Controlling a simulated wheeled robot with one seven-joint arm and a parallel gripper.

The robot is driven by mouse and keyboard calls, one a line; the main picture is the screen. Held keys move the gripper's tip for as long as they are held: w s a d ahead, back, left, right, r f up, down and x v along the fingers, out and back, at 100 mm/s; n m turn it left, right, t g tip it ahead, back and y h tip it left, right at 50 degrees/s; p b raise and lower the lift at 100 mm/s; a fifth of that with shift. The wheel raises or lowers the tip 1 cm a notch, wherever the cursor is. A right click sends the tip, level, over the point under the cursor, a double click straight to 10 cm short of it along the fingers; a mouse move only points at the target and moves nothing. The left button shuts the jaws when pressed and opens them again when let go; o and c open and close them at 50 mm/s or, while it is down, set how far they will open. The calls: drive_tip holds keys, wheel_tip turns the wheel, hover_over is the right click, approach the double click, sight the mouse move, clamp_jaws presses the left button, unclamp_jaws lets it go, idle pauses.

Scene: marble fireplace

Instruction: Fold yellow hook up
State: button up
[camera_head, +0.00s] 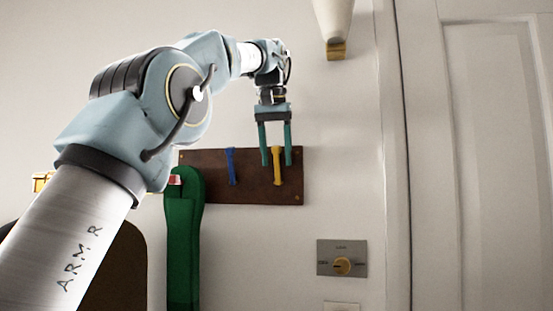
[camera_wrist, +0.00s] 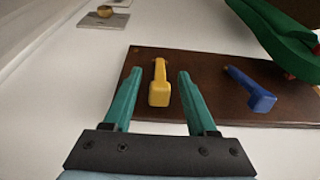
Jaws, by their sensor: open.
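The yellow hook (camera_head: 277,166) is on a dark brown board (camera_head: 208,187) fixed to the wall. In the head view it runs vertically, between the fingers of my gripper (camera_head: 276,163). In the wrist view the yellow hook (camera_wrist: 159,84) lies between the two green fingertips of my gripper (camera_wrist: 160,82), nearer the left one, with a gap on both sides. The gripper is open and holds nothing. Whether the fingers touch the board, I cannot tell.
A blue hook (camera_head: 231,166) is on the same board, left of the yellow one. A green object (camera_head: 184,240) hangs at the board's left end. A grey plate with a yellow knob (camera_head: 342,266) is below right. A door (camera_head: 495,150) stands at right.

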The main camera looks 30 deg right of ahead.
drive_tip(key=shift+v, duration=1.9)
drive_tip(key=s+a+b, duration=0.7)
drive_tip(key=s+a, duration=0.1)
drive_tip(key=s, duration=0.1)
drive_tip(key=shift+w+a+r, duration=0.1)
drive_tip(key=shift+a, duration=0.05)
